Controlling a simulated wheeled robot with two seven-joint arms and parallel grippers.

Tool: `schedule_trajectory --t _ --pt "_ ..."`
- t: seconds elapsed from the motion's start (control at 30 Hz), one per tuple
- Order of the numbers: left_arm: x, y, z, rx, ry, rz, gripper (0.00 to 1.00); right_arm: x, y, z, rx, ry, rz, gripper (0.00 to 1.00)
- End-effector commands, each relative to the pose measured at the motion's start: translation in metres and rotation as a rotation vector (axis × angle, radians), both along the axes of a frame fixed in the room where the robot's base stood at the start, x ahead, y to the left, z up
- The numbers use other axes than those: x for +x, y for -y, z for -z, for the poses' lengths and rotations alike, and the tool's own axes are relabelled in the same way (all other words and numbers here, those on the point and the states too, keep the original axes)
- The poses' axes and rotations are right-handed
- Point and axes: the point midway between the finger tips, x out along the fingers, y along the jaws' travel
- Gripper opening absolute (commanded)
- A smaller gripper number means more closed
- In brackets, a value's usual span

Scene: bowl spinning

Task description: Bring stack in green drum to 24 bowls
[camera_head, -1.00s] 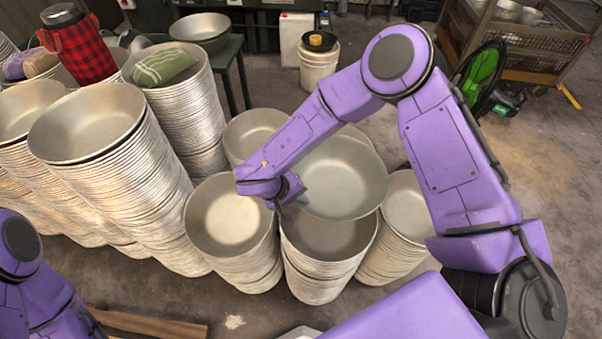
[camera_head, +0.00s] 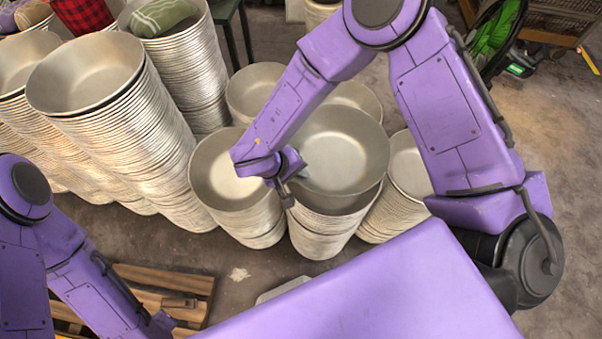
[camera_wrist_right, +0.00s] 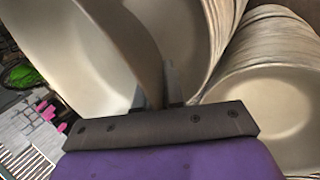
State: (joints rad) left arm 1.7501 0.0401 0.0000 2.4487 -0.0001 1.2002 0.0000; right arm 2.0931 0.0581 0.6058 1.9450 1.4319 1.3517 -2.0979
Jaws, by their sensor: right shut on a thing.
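My right gripper (camera_head: 292,180) is shut on the rim of a wide metal bowl (camera_head: 345,150). The bowl's wall also passes between the fingers (camera_wrist_right: 158,88) in the right wrist view. The held bowl is over the front middle stack (camera_head: 322,238) and hides most of its top; whether they touch I cannot tell. Other short stacks stand left (camera_head: 232,178), right (camera_head: 408,165) and behind (camera_head: 255,88). A dark round thing with a bright green inside (camera_head: 487,58), perhaps the green drum, is at upper right. My left gripper (camera_head: 170,318) is low at left, its fingers unclear.
Tall bowl stacks (camera_head: 115,110) fill the left side, one topped with a green striped cloth (camera_head: 160,15). A wooden pallet (camera_head: 165,285) lies at front left. Bare floor (camera_head: 565,150) lies at right. A wire-sided cart (camera_head: 555,18) stands at top right.

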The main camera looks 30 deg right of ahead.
Motion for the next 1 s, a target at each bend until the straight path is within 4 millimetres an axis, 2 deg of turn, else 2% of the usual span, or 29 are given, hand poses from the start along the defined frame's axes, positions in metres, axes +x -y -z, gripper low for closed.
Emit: schedule_trajectory --t 0.03,0.63,1.0 --pt "-0.001 0.0 0.009 -0.001 -0.001 0.0 0.43 0.0 0.0 0.008 -0.001 0.001 0.001 0.0" --pt "-0.001 0.0 0.064 0.0 -0.002 0.0 0.43 -0.001 0.001 0.053 -0.001 0.0 0.001 0.0" --pt "-0.001 0.0 0.068 0.0 -0.002 0.0 0.43 -0.001 0.001 0.074 -0.001 0.0 0.001 0.0"
